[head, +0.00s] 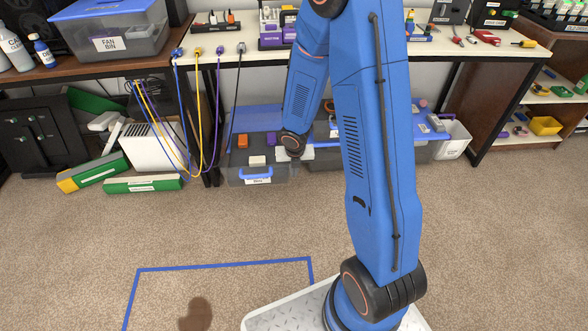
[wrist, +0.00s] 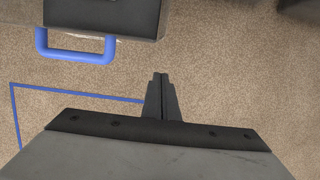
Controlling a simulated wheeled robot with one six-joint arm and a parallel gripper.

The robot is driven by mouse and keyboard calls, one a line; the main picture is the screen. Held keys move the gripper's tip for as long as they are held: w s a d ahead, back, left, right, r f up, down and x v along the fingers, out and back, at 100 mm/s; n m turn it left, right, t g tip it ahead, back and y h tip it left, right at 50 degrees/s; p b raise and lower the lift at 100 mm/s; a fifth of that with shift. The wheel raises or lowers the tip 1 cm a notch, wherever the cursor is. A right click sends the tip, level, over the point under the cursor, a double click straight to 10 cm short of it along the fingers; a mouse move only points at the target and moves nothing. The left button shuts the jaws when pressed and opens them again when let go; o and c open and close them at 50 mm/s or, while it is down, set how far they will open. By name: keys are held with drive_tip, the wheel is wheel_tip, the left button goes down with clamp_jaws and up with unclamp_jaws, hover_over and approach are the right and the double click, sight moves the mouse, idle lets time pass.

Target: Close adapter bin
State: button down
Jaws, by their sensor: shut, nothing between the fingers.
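Bins with blue handles stand on the floor under the bench. A grey bin (head: 235,174) at centre left has a blue front handle and a white label too small to read. Another bin (head: 322,147) stands to its right, partly hidden by my arm. I cannot tell which is the adapter bin. In the wrist view, a dark bin edge with a blue handle (wrist: 75,54) shows at the upper left. My gripper (wrist: 161,78) is shut and empty, pointing over carpet to the right of that handle and apart from it. In the head view my gripper's fingers cannot be made out.
A white box (head: 152,147) and green-and-yellow boxes lie left of the bins. Blue, yellow and purple cables (head: 196,110) hang from the bench. A small open bin (head: 452,138) stands at the right. Blue tape (head: 225,264) marks the open carpet in front.

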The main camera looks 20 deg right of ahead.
drive_tip(key=shift+w+d+f, duration=0.1)
drive_tip(key=shift+w+d, duration=0.1)
drive_tip(key=shift+w, duration=0.45)
drive_tip(key=shift+w+d+f, duration=0.15)
drive_tip(key=shift+w+d, duration=0.1)
drive_tip(key=shift+w, duration=0.45)
drive_tip(key=shift+w+d+f, duration=0.1)
drive_tip(key=shift+w+d, duration=0.1)
drive_tip(key=shift+w, duration=0.45)
drive_tip(key=shift+w, duration=0.1)
